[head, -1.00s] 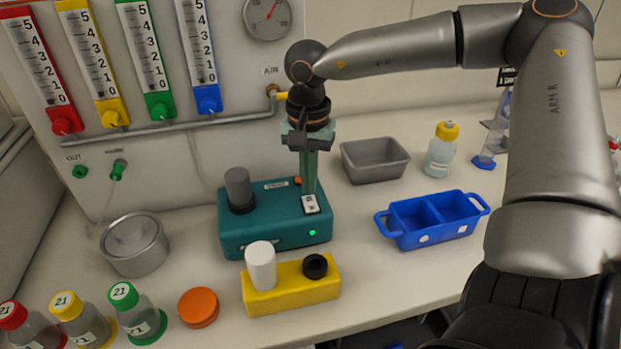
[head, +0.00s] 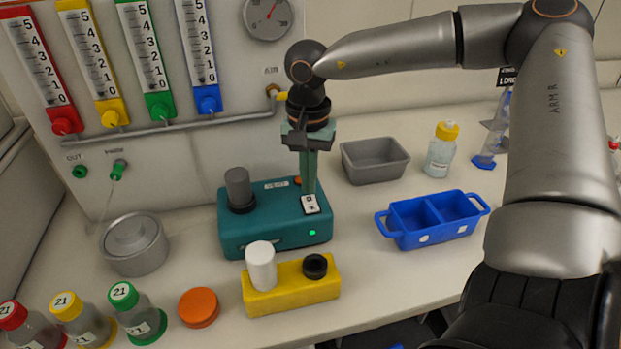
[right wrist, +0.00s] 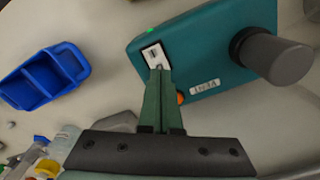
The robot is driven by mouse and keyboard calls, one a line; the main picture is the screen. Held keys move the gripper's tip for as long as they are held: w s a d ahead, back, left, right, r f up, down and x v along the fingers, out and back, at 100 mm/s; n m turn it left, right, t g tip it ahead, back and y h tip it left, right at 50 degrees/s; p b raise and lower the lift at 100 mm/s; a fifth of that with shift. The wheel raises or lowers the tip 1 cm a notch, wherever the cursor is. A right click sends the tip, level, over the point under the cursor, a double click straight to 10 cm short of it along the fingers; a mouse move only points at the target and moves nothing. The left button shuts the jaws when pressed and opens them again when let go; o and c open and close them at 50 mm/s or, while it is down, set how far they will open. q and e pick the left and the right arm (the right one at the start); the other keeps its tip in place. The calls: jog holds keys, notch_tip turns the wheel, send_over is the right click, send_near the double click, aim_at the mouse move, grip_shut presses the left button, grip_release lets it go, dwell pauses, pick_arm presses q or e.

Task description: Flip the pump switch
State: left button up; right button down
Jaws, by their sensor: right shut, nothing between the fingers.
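The teal pump box (head: 262,238) stands on the bench in the middle of the head view, with a grey cylinder on its top left and a lit green lamp on its front. Its switch (head: 311,204) sits on a white plate on the top right; it also shows in the right wrist view (right wrist: 153,54). My right gripper (head: 309,191) points down with its green fingers together and empty, the tips at the switch plate. The fingertips (right wrist: 158,70) hide part of the switch, and I cannot tell if they touch it. My left gripper is not in view.
A yellow block (head: 291,287) with a white and a black piece stands in front of the pump. A blue two-part bin (head: 430,238) and a grey tray (head: 375,160) stand to the right. Capped bottles (head: 139,315) and an orange lid (head: 198,307) are front left.

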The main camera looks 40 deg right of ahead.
aim_at(309, 198)
jog(key=shift+f+b, duration=0.9)
jog(key=shift+f, duration=0.1)
dwell(0.6)
jog(key=shift+r, duration=0.1)
jog(key=shift+r+p, duration=2.3)
jog(key=shift+r, duration=1.25)
jog(key=shift+f, duration=0.1)
